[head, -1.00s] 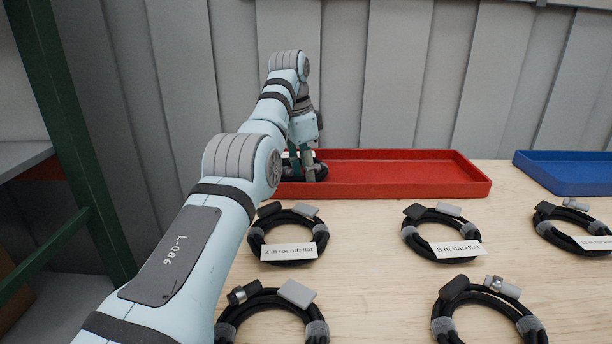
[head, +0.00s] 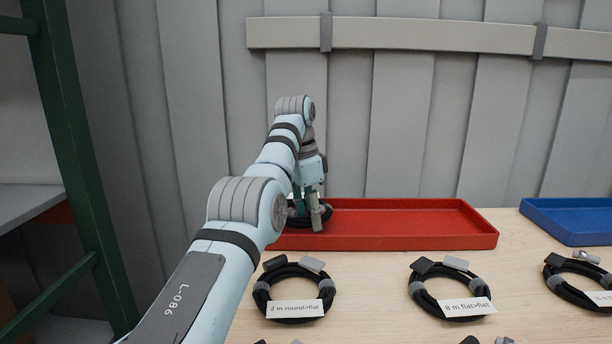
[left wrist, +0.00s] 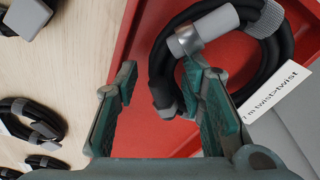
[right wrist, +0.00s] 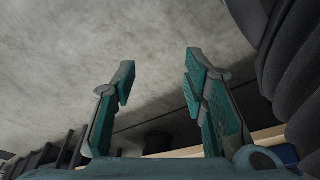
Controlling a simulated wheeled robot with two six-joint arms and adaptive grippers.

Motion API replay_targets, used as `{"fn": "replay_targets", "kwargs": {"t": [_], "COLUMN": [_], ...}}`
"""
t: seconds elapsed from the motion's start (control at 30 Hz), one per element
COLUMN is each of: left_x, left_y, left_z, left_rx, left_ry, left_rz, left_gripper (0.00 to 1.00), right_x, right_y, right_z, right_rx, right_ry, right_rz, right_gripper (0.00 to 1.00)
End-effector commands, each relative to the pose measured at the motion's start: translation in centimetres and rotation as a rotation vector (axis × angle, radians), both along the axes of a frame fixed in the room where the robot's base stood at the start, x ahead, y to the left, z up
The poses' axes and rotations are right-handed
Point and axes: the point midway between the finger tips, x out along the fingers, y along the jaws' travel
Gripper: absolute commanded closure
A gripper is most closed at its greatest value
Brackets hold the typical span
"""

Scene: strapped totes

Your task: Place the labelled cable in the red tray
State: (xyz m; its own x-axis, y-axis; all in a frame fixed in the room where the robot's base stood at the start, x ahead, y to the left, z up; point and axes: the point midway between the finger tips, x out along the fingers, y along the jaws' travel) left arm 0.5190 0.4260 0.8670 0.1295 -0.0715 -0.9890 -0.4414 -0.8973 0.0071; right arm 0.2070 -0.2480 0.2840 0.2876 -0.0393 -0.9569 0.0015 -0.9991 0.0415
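The red tray (head: 400,243) stands at the back of the table. A coiled black cable (left wrist: 282,50) lies in its left end, with a white label (left wrist: 270,100) that reads "7 m twist>twist" in the left wrist view. My left gripper (left wrist: 160,80) is over that end of the tray, low at the coil. Its fingers are apart, and one side of the coil shows between them, close to the right finger. In the head view the left gripper (head: 317,212) partly hides this coil. My right gripper (right wrist: 158,80) is open and empty, away from the table's cables.
Labelled coils lie in front of the tray, including "2 m round>flat" (head: 262,297) and "8 m flat>flat" (head: 417,291). Another coil (head: 553,283) lies at the right. A blue tray (head: 575,232) stands at the back right. A green rack post (head: 75,150) is at the left.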

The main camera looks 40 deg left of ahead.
Motion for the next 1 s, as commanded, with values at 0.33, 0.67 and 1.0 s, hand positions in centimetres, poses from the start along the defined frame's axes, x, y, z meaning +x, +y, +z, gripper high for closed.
{"fn": "replay_targets", "kwargs": {"t": [0.33, 0.67, 1.0], "left_x": [-0.7, -1.3, -1.3], "left_y": [0.4, 0.7, 0.7], "left_z": [6.5, 9.8, 9.7], "left_rx": [-0.001, 0.0, 0.0], "left_ry": [-0.002, -0.001, -0.001], "left_rz": [0.001, 0.0, 0.0], "left_gripper": [0.63, 0.63, 0.63], "right_x": [-5.0, -9.6, -9.7], "right_y": [-1.5, -3.3, -3.3], "right_z": [-2.8, -2.5, -2.6], "right_rx": [-0.012, -0.057, -0.058], "right_ry": [0.003, 0.089, 0.093], "right_rz": [-0.033, 0.012, 0.013], "right_gripper": [0.6, 0.6, 0.6]}}
